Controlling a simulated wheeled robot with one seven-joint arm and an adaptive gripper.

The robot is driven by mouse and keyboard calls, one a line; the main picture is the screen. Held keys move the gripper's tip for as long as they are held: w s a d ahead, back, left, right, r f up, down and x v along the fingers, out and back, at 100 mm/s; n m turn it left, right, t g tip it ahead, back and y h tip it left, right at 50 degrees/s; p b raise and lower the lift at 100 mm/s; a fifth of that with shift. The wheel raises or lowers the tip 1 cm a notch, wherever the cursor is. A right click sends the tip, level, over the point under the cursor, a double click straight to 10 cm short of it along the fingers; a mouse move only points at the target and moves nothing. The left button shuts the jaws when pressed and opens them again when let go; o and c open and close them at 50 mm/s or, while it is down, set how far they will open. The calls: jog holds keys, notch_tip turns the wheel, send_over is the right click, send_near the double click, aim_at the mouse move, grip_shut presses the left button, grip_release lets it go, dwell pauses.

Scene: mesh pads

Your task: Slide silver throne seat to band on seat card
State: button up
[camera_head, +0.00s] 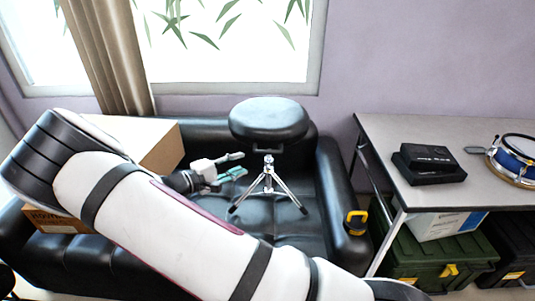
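A drum throne with a black round padded seat (268,119) stands upright on silver tripod legs (268,186). Its legs show against the black sofa's seat; whether they rest on it I cannot tell. My gripper (238,165) is left of the throne, below the seat's left edge. Its two fingers point right toward the silver post, spread apart with nothing visible between them. The fingers look apart from the post. I see no seat card or band on one.
A black sofa (325,190) fills the middle, with cardboard boxes (160,146) at its left. A yellow-black tape measure (355,222) is on its right arm. A grey table (400,130) at right bears a black box (430,163) and a blue drum (514,155). Green cases (440,262) stand beneath.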

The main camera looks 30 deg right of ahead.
aim_at(266, 153)
jog(key=x, duration=1.3)
jog(key=shift+w+d, duration=0.2)
jog(key=shift+d, duration=0.15)
jog(key=shift+c, duration=0.5)
grip_shut()
